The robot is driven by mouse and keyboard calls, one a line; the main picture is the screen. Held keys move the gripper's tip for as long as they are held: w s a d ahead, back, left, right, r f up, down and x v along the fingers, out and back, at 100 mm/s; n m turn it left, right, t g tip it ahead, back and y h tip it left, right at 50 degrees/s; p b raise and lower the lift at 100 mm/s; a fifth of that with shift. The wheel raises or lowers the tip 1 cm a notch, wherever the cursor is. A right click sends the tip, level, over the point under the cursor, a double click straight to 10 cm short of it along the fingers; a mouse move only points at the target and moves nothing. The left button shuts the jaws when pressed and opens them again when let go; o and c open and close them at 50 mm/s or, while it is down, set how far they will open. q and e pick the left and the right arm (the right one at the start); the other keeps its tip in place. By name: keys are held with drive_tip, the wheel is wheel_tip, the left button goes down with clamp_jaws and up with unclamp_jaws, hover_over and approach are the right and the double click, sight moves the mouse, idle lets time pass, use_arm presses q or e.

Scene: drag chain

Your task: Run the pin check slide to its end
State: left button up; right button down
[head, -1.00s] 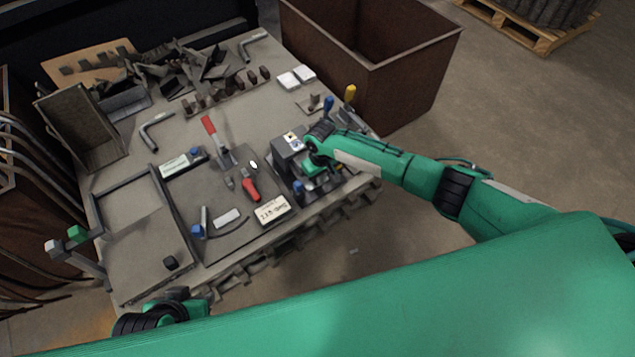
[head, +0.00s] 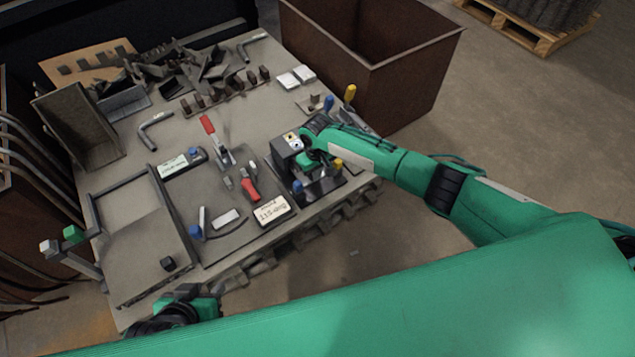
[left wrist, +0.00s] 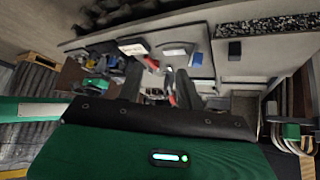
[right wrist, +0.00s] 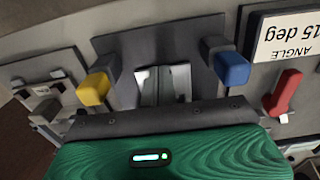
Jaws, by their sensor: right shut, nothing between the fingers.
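The pin check slide fixture, a dark station with a grey block (head: 287,150), stands at the table's right front edge. It has a yellow knob (head: 338,163) and a blue knob (head: 297,187). My right gripper (head: 306,160) is over it, partly hiding it. In the right wrist view my right gripper (right wrist: 164,84) is shut and empty, between the yellow knob (right wrist: 95,88) and the blue knob (right wrist: 231,68), in front of a dark plate (right wrist: 150,40). I cannot tell whether it touches the slide. My left gripper (left wrist: 158,85) appears open and empty, low near the table's front edge.
An angle sign (head: 271,209), a red-handled clamp (head: 216,140) and a red handle (head: 250,189) lie left of the fixture. Blue and yellow posts stand behind it. A rusty bin (head: 415,75) is beyond the table's right edge. A framed tray (head: 140,255) is at left.

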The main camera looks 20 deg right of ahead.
drive_tip(key=shift+w+a, duration=0.1)
drive_tip(key=shift+w, duration=0.2)
drive_tip(key=shift+w+a+b, duration=0.15)
drive_tip(key=shift+w+b, duration=0.25)
drive_tip(key=shift+b, duration=0.1)
drive_tip(key=shift+w+a, duration=0.1)
drive_tip(key=shift+w, duration=0.15)
drive_tip(key=shift+w+b, duration=0.15)
drive_tip(key=shift+b, duration=0.2)
drive_tip(key=shift+w+a, duration=0.1)
drive_tip(key=shift+w, duration=0.2)
use_arm(q)
drive_tip(key=d+t, duration=0.1)
drive_tip(key=w+d+t+h, duration=0.1)
drive_tip(key=d, duration=0.1)
drive_tip(key=w+d+t+h, duration=0.1)
drive_tip(key=shift+d+f, duration=0.1)
drive_tip(key=shift+d, duration=0.25)
drive_tip(key=shift+w, duration=0.1)
